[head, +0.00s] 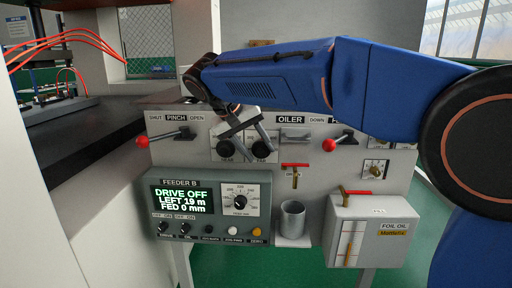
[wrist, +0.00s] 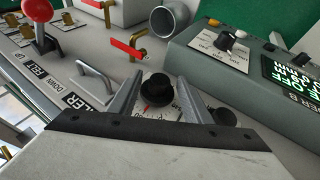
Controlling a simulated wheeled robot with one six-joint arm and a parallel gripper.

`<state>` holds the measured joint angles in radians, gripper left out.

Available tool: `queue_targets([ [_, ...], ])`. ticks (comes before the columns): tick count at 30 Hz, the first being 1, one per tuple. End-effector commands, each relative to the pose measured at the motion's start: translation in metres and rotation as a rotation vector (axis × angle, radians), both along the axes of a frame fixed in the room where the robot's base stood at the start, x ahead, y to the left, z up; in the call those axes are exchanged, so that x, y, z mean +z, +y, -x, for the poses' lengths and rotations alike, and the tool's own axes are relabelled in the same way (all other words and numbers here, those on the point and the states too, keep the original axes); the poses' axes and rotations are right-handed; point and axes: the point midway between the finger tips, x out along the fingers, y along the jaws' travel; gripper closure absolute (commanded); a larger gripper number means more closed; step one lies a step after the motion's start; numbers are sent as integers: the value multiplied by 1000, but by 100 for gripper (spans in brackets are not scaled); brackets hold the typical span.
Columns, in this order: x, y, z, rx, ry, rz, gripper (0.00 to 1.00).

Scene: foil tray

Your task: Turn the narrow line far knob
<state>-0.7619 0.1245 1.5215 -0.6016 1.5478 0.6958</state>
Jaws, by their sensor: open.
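The far knob is a round black knob (head: 262,149) on a pale dial, on the grey upright panel, right of a similar black knob (head: 226,149). Their small labels are hard to read. My gripper (head: 247,134) is at these knobs in the head view, its fingers angled down to the panel. In the wrist view my gripper (wrist: 160,84) is open, with one finger on each side of the far knob (wrist: 156,88). Whether either finger touches it I cannot tell. The other black knob (wrist: 226,117) shows just outside the right finger, partly hidden.
A red-knobbed lever (head: 329,145) and a metal handle (head: 295,135) stand right of the knobs; another red-knobbed lever (head: 143,141) is at left. Below are the feeder box (head: 208,178) reading DRIVE OFF, a red-handled valve (head: 295,166) and a metal cup (head: 292,220).

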Motion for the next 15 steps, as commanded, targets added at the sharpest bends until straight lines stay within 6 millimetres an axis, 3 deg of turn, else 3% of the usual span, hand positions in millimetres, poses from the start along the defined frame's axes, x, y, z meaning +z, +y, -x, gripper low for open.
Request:
queue_targets([
  [7, 16, 9, 6, 1, -2, -1, 55],
  [15, 59, 32, 25, 3, -2, -2, 55],
])
